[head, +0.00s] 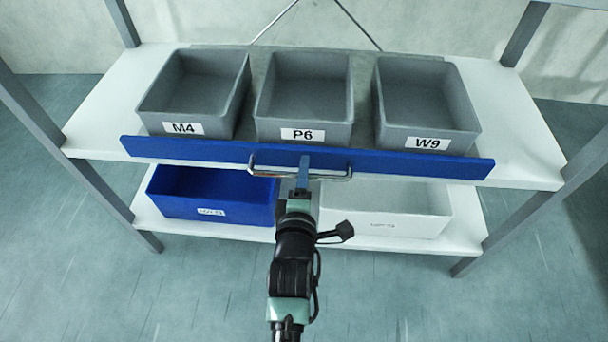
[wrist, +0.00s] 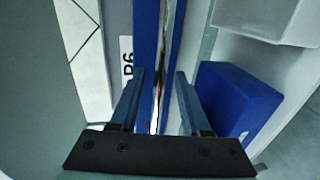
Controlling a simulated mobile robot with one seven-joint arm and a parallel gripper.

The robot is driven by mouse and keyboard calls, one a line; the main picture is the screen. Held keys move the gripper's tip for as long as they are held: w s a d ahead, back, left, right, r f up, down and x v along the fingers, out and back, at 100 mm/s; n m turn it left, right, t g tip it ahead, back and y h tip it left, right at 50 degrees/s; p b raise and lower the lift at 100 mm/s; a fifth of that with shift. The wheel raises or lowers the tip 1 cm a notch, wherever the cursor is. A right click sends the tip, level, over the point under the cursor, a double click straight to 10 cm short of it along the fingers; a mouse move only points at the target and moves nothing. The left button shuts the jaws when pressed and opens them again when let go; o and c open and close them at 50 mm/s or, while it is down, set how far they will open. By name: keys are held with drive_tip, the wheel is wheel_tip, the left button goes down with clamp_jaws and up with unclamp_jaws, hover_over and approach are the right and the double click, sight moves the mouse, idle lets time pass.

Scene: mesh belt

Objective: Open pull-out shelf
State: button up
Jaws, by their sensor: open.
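The pull-out shelf has a long blue front board (head: 400,164) and carries three grey bins. The board sits close along the front edge of the upper white shelf. A metal bar handle (head: 262,173) runs across the middle of the board. My gripper (head: 304,165) is at the middle of the handle, and its far fingertip hides part of it. In the wrist view my gripper (wrist: 159,85) is open, with one finger on each side of the thin shiny handle (wrist: 160,75). Whether either finger touches the handle cannot be told.
The grey bins are labelled M4 (head: 183,128), P6 (head: 303,134) and W9 (head: 427,143). On the lower shelf stand a blue bin (head: 205,205) and a white bin (head: 385,222). Grey posts stand at the rack's corners. The floor in front is clear.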

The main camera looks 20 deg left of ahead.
drive_tip(key=shift+c, duration=0.4)
clamp_jaws()
idle(1.1)
